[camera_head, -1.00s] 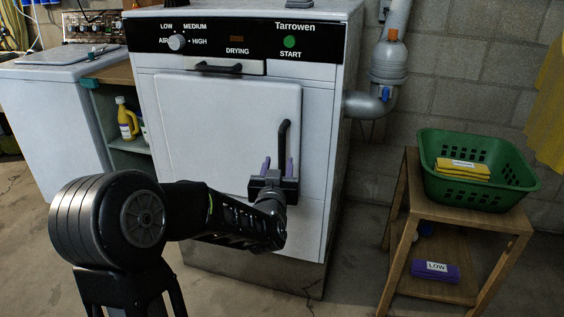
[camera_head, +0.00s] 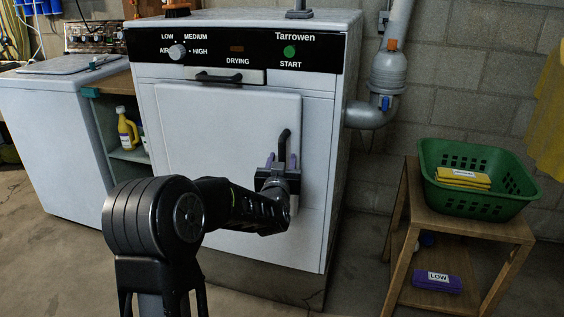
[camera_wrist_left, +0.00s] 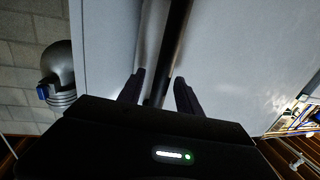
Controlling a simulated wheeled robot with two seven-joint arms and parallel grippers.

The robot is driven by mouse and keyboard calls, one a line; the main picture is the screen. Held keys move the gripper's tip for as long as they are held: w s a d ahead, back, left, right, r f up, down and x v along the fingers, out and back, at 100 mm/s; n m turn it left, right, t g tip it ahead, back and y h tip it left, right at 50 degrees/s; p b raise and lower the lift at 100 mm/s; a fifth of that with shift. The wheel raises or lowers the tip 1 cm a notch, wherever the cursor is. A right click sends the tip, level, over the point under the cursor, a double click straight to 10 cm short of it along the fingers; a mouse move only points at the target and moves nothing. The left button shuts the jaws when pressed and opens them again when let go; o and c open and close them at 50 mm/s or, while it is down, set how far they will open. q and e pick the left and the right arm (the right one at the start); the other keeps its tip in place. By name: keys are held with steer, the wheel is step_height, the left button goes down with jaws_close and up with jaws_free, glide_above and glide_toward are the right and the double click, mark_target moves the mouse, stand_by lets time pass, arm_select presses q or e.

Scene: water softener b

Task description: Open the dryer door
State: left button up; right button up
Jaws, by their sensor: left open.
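The dryer door (camera_head: 220,130) is a large pale panel on the front of the white dryer, and it sits flush and closed. Its black vertical handle (camera_head: 283,146) is near the right edge of the door. My left gripper (camera_head: 281,162) is open at the handle's lower part, with one finger on each side of it. In the left wrist view the dark handle bar (camera_wrist_left: 174,50) runs between the two open fingers (camera_wrist_left: 158,92). Whether the fingers touch the bar cannot be told. The gripper body hides the handle's lower end. My right gripper does not show.
A wooden stand (camera_head: 462,235) with a green basket (camera_head: 440,193) stands to the right of the dryer. A grey vent pipe (camera_head: 387,75) rises beside the dryer. A shelf with a yellow bottle (camera_head: 127,128) and a white appliance (camera_head: 50,140) are at left. Floor in front is partly free.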

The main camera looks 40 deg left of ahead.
arm_select(q)
jaws_close()
stand_by(0.4)
stand_by(1.0)
